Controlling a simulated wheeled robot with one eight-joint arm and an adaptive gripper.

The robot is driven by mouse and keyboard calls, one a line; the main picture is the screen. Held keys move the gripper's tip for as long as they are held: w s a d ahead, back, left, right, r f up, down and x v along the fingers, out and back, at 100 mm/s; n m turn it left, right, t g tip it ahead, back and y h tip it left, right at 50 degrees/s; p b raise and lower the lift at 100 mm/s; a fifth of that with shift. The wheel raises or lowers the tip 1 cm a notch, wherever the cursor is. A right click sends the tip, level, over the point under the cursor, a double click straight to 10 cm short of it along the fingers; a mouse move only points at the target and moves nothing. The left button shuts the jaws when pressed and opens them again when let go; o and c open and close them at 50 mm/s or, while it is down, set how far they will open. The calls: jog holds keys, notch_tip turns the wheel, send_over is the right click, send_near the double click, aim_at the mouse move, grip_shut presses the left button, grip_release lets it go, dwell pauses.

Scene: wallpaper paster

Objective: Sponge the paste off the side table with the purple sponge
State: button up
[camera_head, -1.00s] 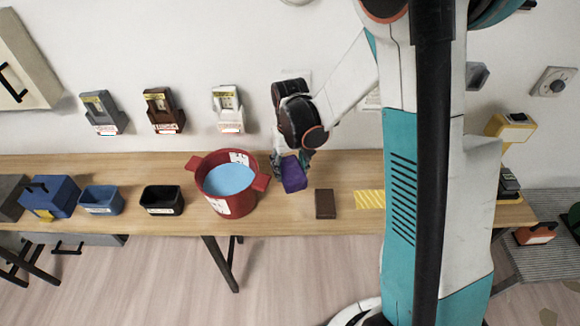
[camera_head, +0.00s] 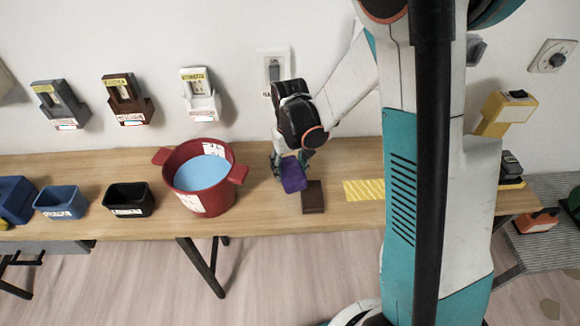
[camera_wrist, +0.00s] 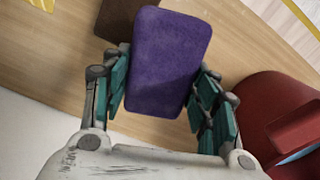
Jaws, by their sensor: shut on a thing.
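The purple sponge (camera_head: 292,176) is in my gripper (camera_head: 290,158), above the long wooden table between the red pot and a brown block. In the wrist view the sponge (camera_wrist: 157,62) sits between the teal fingers of my gripper (camera_wrist: 160,92), which are shut on its two sides. A grey ribbed table (camera_head: 545,190), possibly the side table, shows at the right edge, partly cut off. I cannot make out paste on its visible part.
The red pot (camera_head: 212,203) with blue liquid stands left of my gripper. The brown block (camera_head: 313,197) and a yellow striped patch (camera_head: 364,190) lie to the right. An orange-and-white item (camera_head: 537,221) sits on the ribbed table. Black (camera_head: 129,199) and blue (camera_head: 61,202) bins stand left.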

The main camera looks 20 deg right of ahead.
jog(key=shift+f+b, duration=0.4)
jog(key=shift+f, duration=0.35)
jog(key=s+d+r+m, duration=0.1)
jog(key=s+d, duration=0.1)
jog(key=d, duration=0.5)
jog(key=s+d+r+m+p, duration=0.1)
jog(key=d+m, duration=0.1)
jog(key=d, duration=0.5)
jog(key=shift+s+d, duration=0.25)
jog(key=shift+s, duration=0.15)
jog(key=shift+f, duration=0.1)
notch_tip(320, 180, down, 6)
jog(key=b, duration=0.5)
jog(key=shift+f+b, duration=0.2)
jog(key=shift+b, duration=0.2)
jog(key=shift+f, duration=1.25)
dwell(1.1)
dwell(0.3)
jog(key=shift+s+d, duration=0.3)
jog(key=shift+d, duration=0.6)
jog(key=shift+s+d, duration=0.25)
jog(key=shift+d, duration=0.6)
